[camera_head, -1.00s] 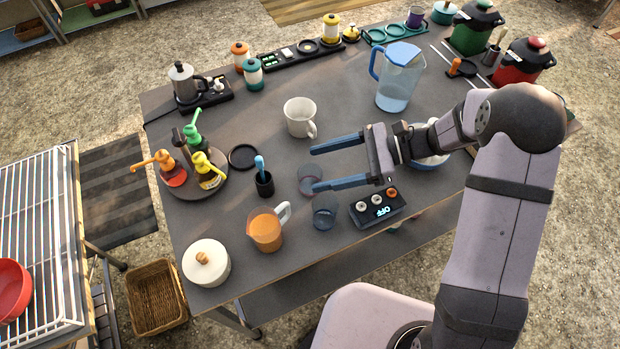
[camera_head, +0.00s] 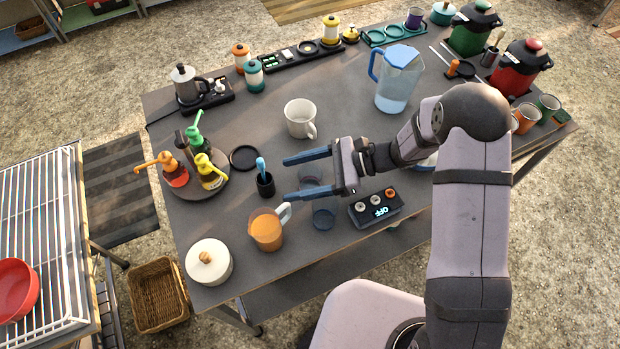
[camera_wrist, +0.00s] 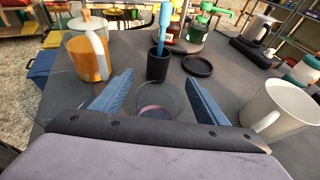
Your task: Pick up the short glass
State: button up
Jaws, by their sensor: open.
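A small clear glass with a pinkish base (camera_head: 312,176) stands on the grey table. In the wrist view this glass (camera_wrist: 158,103) stands upright between my two blue fingers, its lower part hidden by the gripper body. My gripper (camera_head: 288,178) is open, with a finger on each side of the glass and its tips reaching past it. The wrist view shows my gripper (camera_wrist: 158,80) with gaps beside the glass. A second clear, bluish glass (camera_head: 324,213) stands just in front, outside the fingers.
A black cup with a blue-handled tool (camera_head: 265,184) stands just beyond the fingertips. An orange-filled jug (camera_head: 267,230) is at front left, a white mug (camera_head: 300,118) behind. A control box reading OFF (camera_head: 376,208) sits at right. Open table lies behind the mug.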

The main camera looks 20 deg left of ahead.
jog(key=shift+s+a+f, duration=0.1)
jog(key=shift+a, duration=0.1)
jog(key=shift+c, duration=0.5)
jog(key=c, duration=1)
jog(key=shift+c, duration=0.2)
